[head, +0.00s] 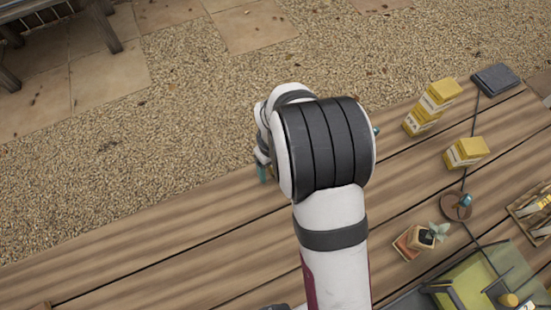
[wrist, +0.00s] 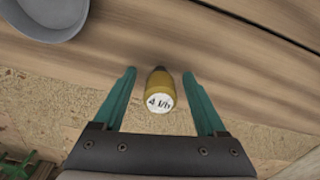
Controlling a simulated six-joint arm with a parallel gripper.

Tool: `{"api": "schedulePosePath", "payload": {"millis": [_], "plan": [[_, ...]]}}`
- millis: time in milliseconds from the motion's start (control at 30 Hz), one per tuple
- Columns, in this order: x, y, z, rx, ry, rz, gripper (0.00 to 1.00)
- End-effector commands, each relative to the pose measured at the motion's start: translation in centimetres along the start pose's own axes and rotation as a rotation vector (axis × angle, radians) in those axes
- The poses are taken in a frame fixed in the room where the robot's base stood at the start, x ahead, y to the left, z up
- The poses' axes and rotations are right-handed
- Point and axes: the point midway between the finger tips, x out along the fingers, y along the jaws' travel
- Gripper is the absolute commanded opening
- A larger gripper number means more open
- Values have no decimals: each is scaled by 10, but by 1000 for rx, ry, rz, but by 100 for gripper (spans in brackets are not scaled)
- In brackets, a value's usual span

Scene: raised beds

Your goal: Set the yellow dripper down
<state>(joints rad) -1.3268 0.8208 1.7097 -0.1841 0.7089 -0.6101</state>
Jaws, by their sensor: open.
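The yellow dripper (wrist: 158,82) shows in the wrist view, with a pale round end face marked "4 l/h". It is between the two teal fingers of my gripper (wrist: 159,73), with a visible gap on each side. The fingers are open and do not appear to touch it. The dripper appears over the wooden planks near their edge; I cannot tell for sure whether it rests on them. In the head view my arm hides the dripper and most of my gripper, with only a teal finger (head: 262,172) showing.
A grey round dish (wrist: 45,14) is at the wrist view's top left. The planks (head: 150,250) at left are clear.

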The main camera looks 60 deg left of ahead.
Motion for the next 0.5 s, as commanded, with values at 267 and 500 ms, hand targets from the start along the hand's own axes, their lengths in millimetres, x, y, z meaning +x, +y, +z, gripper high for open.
{"api": "schedulePosePath", "payload": {"millis": [267, 500], "plan": [[1, 0, 0, 1, 1, 0, 63], [1, 0, 0, 1, 1, 0, 20]]}}
